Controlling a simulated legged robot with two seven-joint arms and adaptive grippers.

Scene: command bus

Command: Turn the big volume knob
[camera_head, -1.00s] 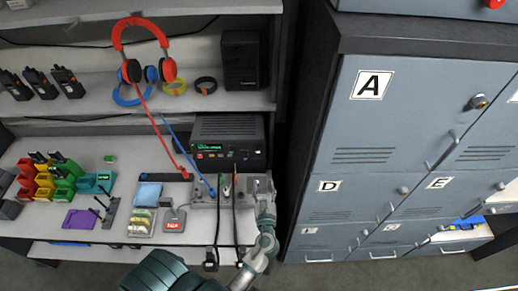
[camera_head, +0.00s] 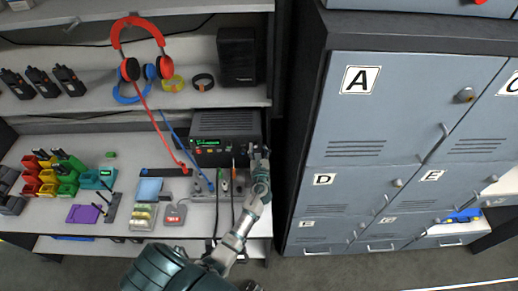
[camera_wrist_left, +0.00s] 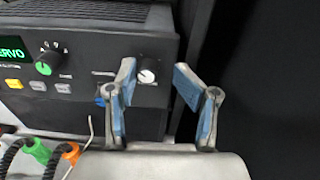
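The black radio unit (camera_head: 224,130) with a green display stands on the bench; its front also shows in the left wrist view (camera_wrist_left: 85,100). There a green-topped knob (camera_wrist_left: 43,68) sits beside the display, and a white-topped knob (camera_wrist_left: 147,76) sits near the panel's right edge. I cannot tell for sure which is the volume knob. My left gripper (camera_wrist_left: 155,78) is open and empty, its blue-padded fingers apart in front of the panel's right end. The white-topped knob shows between the fingertips, nearer the left one. In the head view my left gripper (camera_head: 258,154) covers that corner. My right gripper is not in view.
Grey lockers (camera_head: 365,140) stand close on the right. Cables with green and orange plugs (camera_wrist_left: 70,152) are low left of the gripper. Red headphones (camera_head: 145,45) and a speaker (camera_head: 237,55) are on the shelf above; a small grey box (camera_head: 174,214) lies below left.

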